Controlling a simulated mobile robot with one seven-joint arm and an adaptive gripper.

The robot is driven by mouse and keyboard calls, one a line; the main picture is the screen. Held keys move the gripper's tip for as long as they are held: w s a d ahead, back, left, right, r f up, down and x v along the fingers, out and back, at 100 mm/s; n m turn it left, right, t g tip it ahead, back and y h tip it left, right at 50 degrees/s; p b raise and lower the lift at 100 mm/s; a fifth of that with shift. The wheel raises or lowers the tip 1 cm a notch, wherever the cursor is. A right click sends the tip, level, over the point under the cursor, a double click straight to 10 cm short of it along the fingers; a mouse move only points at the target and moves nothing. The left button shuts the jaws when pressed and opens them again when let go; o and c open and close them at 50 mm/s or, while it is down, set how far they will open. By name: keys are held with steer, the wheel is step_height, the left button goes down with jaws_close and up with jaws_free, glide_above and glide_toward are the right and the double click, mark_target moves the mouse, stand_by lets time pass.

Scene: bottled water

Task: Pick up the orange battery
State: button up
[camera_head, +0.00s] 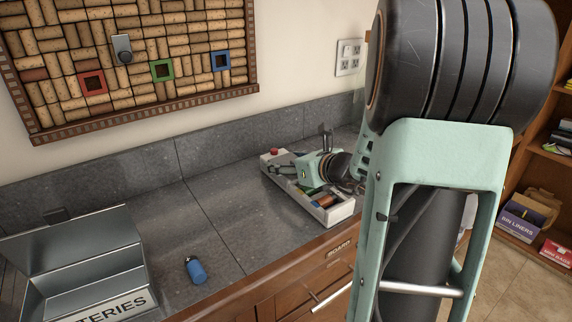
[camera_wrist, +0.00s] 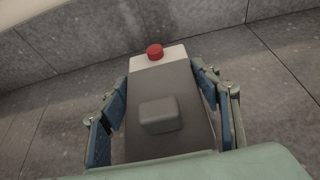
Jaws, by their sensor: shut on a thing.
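A pale tray-like device (camera_head: 331,215) lies on the counter, with a red knob (camera_head: 274,151) at its far left end. Small coloured cylinders lie in its near part; an orange-brown one (camera_head: 325,201) seems to be the orange battery, partly hidden by others and my arm. My gripper (camera_head: 281,170) is over the device's far left part, apart from that cylinder. In the wrist view its two fingers (camera_wrist: 163,105) are spread on either side of a grey body (camera_wrist: 183,85) with a raised block, shut on it. The red knob also shows there (camera_wrist: 155,51). Exact finger contact is hard to see.
A blue battery (camera_head: 196,271) lies loose on the grey counter (camera_head: 215,220). An open grey metal box (camera_head: 110,304), lettered "...TERIES", stands at the left. A low backsplash (camera_head: 150,170) runs behind. The counter between box and device is mostly free.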

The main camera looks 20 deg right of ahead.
steer(key=o, duration=1.6)
